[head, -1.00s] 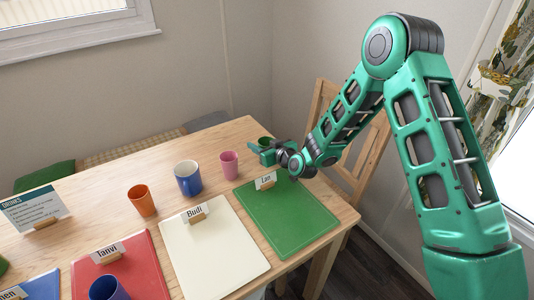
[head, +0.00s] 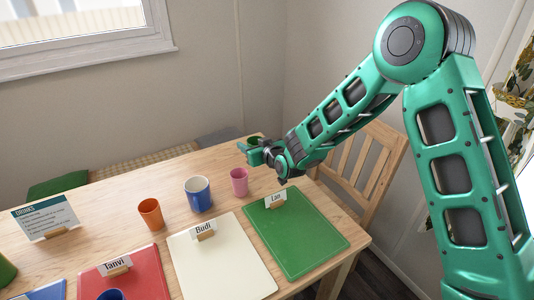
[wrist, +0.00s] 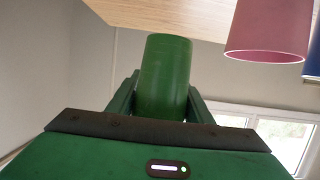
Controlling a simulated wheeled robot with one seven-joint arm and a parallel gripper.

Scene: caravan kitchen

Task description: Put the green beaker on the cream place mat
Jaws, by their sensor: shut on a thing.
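The green beaker (wrist: 163,78) is between the two fingers of my gripper (wrist: 162,100) in the wrist view, and the gripper is shut on it. In the head view my gripper (head: 254,153) is beyond the pink cup, and only a small part of the beaker (head: 254,140) shows past the fingers. The cream place mat (head: 222,268) lies on the table between the red and green mats, with a "Budi" name card (head: 205,231) at its far edge.
A pink cup (head: 239,182), a white-and-blue mug (head: 198,195) and an orange cup (head: 151,213) stand beyond the mats. The green mat (head: 295,240) bears a "Lan" card (head: 275,199). The red mat (head: 130,280) bears a "Tanvi" card and a blue cup. The cream mat's middle looks clear.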

